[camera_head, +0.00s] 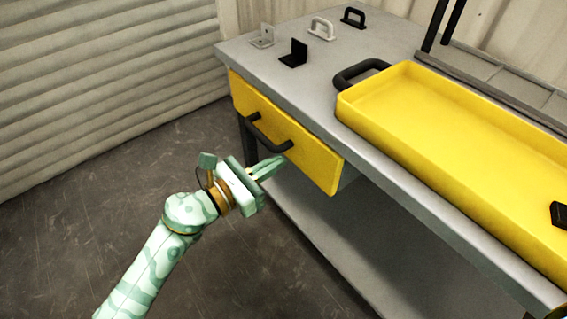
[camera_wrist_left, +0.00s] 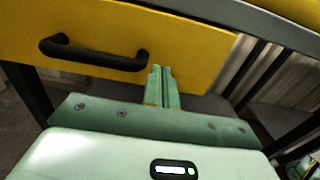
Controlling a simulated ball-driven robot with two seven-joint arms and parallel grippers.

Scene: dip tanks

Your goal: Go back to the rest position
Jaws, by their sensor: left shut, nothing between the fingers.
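My left gripper (camera_head: 270,168) is shut and empty, just in front of the yellow drawer (camera_head: 305,150) of the grey bench. In the left wrist view the shut fingers (camera_wrist_left: 162,85) point at the lower part of the drawer front (camera_wrist_left: 190,45), to the right of its black handle (camera_wrist_left: 95,55). The black handle (camera_head: 268,133) also shows in the head view, above the fingertips. The drawer stands slightly out from under the bench top. I cannot tell whether the fingertips touch it.
The grey bench top (camera_head: 325,80) carries a large yellow tray (camera_head: 440,120) with a black handle. Open floor (camera_head: 90,220) lies left.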

